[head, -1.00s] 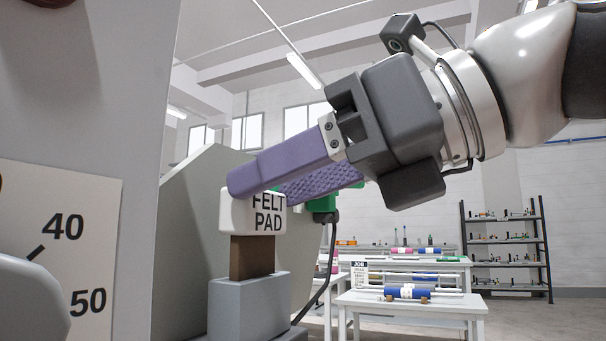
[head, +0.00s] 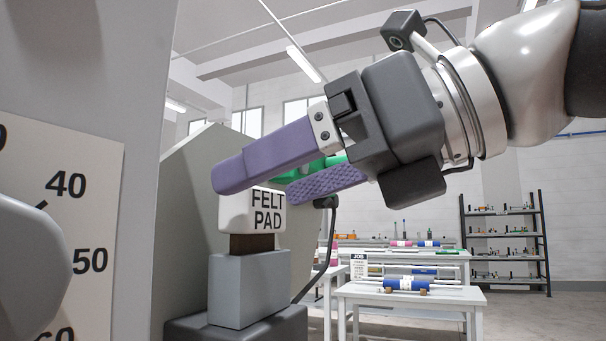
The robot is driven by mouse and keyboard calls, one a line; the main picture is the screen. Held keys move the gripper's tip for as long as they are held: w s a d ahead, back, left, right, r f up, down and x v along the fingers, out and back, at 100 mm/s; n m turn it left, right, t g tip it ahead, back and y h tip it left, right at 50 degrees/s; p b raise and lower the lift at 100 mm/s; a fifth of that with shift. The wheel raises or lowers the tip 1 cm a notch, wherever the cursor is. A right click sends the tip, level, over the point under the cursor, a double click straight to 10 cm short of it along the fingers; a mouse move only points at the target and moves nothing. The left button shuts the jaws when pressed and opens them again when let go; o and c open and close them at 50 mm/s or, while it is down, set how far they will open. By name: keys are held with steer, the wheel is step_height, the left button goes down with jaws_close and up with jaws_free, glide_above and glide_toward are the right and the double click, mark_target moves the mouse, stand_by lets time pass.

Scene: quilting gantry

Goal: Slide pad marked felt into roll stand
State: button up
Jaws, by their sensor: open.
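The felt pad (head: 253,211) is a white block labelled FELT PAD, on a short brown stem (head: 252,243). The stem goes down into the top of a grey block, which I take to be the roll stand (head: 246,290), on a dark base. The pad looks upright, and a short length of stem shows above the grey block. My gripper (head: 261,186) has two purple fingers and is open. The near finger overlaps the pad's top left edge in the picture, and the far finger is at its upper right. I cannot tell whether either touches the pad.
A large grey panel (head: 195,190) stands behind the pad. At left is a pale dial plate (head: 95,215) marked 40 and 50, with a grey knob (head: 28,255). A dark cable (head: 331,240) hangs right of the pad. White tables (head: 405,295) and a shelf (head: 503,245) stand farther back.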

steer(key=p+v, duration=0.2)
steer(key=v, duration=0.6)
steer(key=shift+w, duration=0.1)
stand_by(0.6)
